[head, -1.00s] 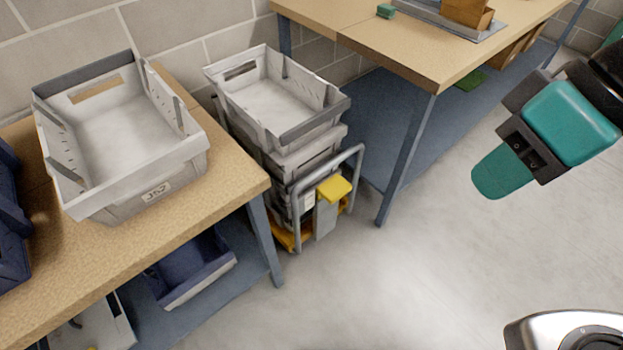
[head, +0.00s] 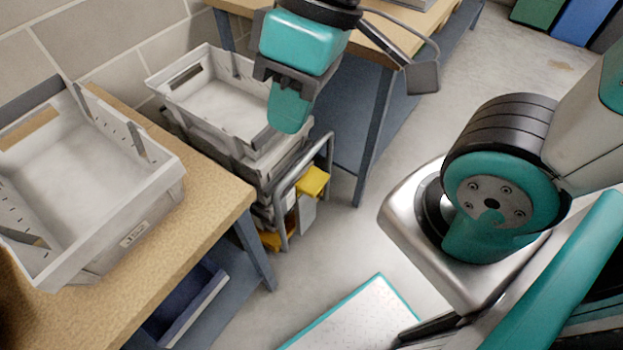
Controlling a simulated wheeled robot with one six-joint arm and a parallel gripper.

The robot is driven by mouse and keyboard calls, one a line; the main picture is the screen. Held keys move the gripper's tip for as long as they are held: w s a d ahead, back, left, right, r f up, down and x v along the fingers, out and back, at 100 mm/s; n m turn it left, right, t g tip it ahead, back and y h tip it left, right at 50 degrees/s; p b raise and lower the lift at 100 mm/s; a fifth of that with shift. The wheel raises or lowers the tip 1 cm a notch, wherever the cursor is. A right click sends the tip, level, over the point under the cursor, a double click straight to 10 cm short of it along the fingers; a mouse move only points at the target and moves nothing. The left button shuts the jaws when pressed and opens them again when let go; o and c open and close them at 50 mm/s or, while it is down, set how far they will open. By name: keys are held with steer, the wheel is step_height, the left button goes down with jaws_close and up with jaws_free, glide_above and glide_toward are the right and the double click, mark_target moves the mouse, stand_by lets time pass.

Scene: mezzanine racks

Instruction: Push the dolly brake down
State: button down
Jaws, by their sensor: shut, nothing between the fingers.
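The dolly brake is a yellow pedal (head: 314,181) on a grey plate at the handle end of the dolly. The dolly's grey tube handle (head: 329,150) rises beside it, and part of its yellow base (head: 271,241) shows low down. My gripper (head: 290,118) is teal, shut and empty, pointing down. In the picture it overlaps the near right corner of the stacked grey crates, up and left of the pedal. It appears above the pedal and apart from it; the exact height is hard to tell. The pedal itself is not covered.
Grey crates (head: 176,112) are stacked on the dolly, between two wooden tables. The left table (head: 213,190) carries a grey bin (head: 155,195). A blue table leg (head: 374,140) stands right of the dolly. Bare floor (head: 335,235) lies in front of it.

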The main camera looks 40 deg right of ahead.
steer(key=m+h+b, duration=0.4)
steer(key=m+b, duration=1.7)
steer(key=b, duration=0.2)
glide_above(321, 185)
step_height(321, 185, down, 44)
steer(key=shift+d+f, duration=0.1)
step_height(321, 185, down, 14)
steer(key=b, duration=0.4)
